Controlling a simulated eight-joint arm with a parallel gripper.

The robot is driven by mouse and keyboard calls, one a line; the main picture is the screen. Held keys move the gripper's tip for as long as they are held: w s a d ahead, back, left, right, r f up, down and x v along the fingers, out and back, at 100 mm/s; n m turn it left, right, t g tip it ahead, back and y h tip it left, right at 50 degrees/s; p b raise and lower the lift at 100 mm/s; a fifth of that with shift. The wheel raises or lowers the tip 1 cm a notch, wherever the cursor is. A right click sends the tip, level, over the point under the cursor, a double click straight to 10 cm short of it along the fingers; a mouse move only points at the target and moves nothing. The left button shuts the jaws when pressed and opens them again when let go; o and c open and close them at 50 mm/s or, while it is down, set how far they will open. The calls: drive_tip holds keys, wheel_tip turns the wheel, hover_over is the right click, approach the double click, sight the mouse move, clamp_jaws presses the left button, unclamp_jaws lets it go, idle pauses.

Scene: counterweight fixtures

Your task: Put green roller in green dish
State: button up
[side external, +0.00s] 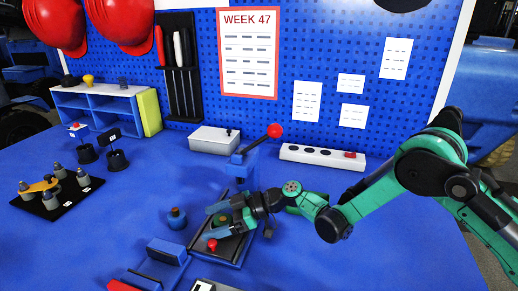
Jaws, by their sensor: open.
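My gripper (216,221) is open and points left, low over a dark tray with a blue edge (236,262) at the front middle of the table. A small olive-green round thing (222,219) shows between its fingers; I cannot tell whether this is the green roller or part of a fixture, or whether the fingers touch it. No green dish can be made out clearly; my gripper and arm hide part of the tray. A red knob (212,244) stands just in front of the fingers.
A lever with a red ball (275,131) rises from a blue fixture behind my gripper. A black plate with grey pegs (48,205) lies far left. A white power strip (322,157) lies behind. Table between is clear.

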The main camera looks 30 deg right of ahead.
sight(215, 220)
drive_tip(key=v, duration=0.5)
drive_tip(key=shift+s+d+r, duration=0.1)
drive_tip(key=shift+d+r, duration=0.05)
drive_tip(key=shift+d, duration=0.05)
drive_tip(key=s+d+r+m+h, duration=0.5)
drive_tip(key=s+d+m+h, duration=0.1)
drive_tip(key=s+d, duration=0.1)
drive_tip(key=s+d+r+m+t+h, duration=0.1)
drive_tip(key=s+d+r+m+h, duration=0.3)
drive_tip(key=s+d+m+h, duration=0.2)
drive_tip(key=s+d+m, duration=0.1)
drive_tip(key=s+d, duration=0.1)
drive_tip(key=shift+s+d+r+t+h, duration=0.25)
drive_tip(key=shift+s+r+t+h, duration=0.05)
drive_tip(key=shift+s+r, duration=0.05)
drive_tip(key=shift+o, duration=0.5)
drive_tip(key=shift+s+d, duration=0.2)
drive_tip(key=shift+d, duration=0.05)
